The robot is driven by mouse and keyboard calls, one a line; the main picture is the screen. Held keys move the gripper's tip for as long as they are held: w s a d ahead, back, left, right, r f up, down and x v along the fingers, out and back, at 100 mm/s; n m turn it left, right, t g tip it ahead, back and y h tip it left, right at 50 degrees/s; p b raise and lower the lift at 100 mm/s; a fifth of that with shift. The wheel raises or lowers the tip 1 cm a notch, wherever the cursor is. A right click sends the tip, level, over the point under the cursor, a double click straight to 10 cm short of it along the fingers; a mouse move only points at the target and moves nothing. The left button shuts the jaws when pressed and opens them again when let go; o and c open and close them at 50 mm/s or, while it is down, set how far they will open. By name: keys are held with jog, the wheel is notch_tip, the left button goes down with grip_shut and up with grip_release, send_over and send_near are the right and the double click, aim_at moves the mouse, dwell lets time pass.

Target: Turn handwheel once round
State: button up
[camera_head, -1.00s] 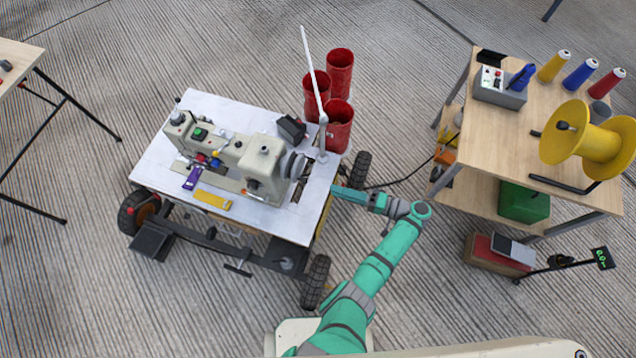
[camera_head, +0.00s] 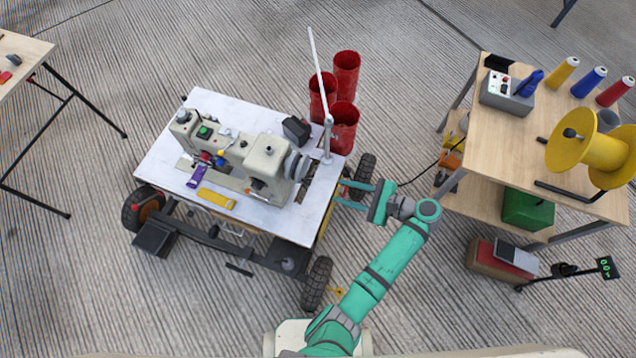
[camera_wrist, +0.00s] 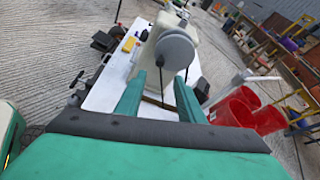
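The handwheel (camera_head: 296,165) is a grey disc on the right end of the cream sewing machine (camera_head: 262,160). In the wrist view the handwheel (camera_wrist: 175,50) faces the camera, just beyond and above my fingertips. My gripper (camera_head: 343,193) is at the right edge of the white sewing table, to the lower right of the handwheel and apart from it. In the wrist view my gripper (camera_wrist: 158,82) shows two teal fingers spread apart with nothing held between them.
The white table (camera_head: 270,215) stands on a wheeled frame. A thin white post (camera_head: 327,140) and red bins (camera_head: 344,125) are behind the handwheel. A wooden workbench (camera_head: 500,140) with a yellow reel (camera_head: 600,150) stands at the right. Ribbed floor lies between.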

aim_at(302, 169)
jog(key=w+a+f+m, duration=0.1)
jog(key=w+a+f, duration=0.2)
jog(key=a, duration=0.6)
jog(key=shift+w+f, duration=0.35)
jog(key=shift+w, duration=0.25)
jog(key=shift+d, duration=0.1)
grip_shut()
jog(key=shift+w+f, duration=0.1)
